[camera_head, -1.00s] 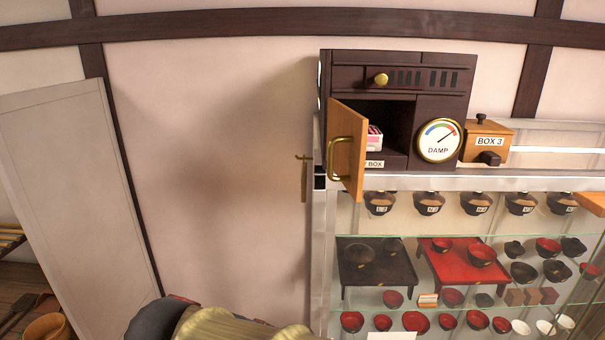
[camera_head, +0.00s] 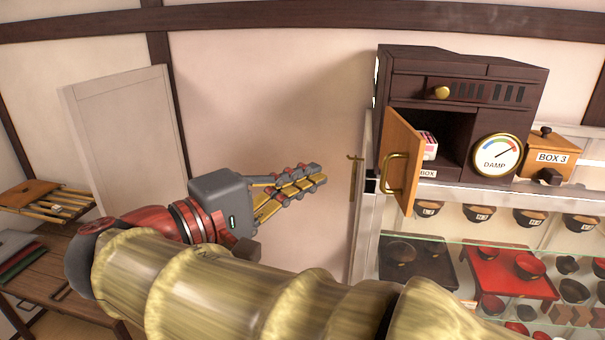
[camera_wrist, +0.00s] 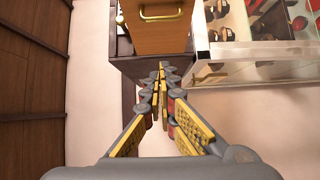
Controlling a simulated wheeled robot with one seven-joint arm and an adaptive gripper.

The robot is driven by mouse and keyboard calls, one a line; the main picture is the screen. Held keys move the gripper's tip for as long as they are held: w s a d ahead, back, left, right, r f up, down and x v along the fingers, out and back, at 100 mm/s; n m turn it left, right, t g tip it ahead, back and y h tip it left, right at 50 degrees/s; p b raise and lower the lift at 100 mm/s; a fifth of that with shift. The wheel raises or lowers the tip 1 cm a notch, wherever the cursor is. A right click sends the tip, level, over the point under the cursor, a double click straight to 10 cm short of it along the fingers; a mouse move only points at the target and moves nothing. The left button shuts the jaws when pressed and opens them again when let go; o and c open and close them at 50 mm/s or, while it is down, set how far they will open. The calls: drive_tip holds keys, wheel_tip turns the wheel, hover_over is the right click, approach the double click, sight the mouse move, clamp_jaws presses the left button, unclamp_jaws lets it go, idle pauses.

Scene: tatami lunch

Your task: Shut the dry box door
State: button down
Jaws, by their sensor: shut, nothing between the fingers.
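The dry box (camera_head: 460,85) is a dark wooden cabinet on top of the glass display case. Its orange-brown door (camera_head: 401,150) stands open, swung out at the cabinet's left side, with a brass handle (camera_head: 394,176). A small pink and white packet (camera_head: 430,146) shows inside. My gripper (camera_head: 318,177) is shut and empty, left of the door and apart from it, with the fingers pointing right. In the wrist view, the door (camera_wrist: 160,35) and its handle (camera_wrist: 160,12) show beyond the closed fingertips (camera_wrist: 161,72).
A round damp gauge (camera_head: 497,155) is on the cabinet front. The glass case (camera_head: 500,245) below holds bowls and trays. A wooden table (camera_head: 70,275) is at lower left.

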drive_tip(key=w+d+p, duration=0.1)
drive_tip(key=d+p, duration=0.1)
drive_tip(key=d, duration=0.6)
drive_tip(key=shift+w, duration=0.4)
drive_tip(key=shift+s+d+f, duration=0.1)
drive_tip(key=shift+d, duration=0.15)
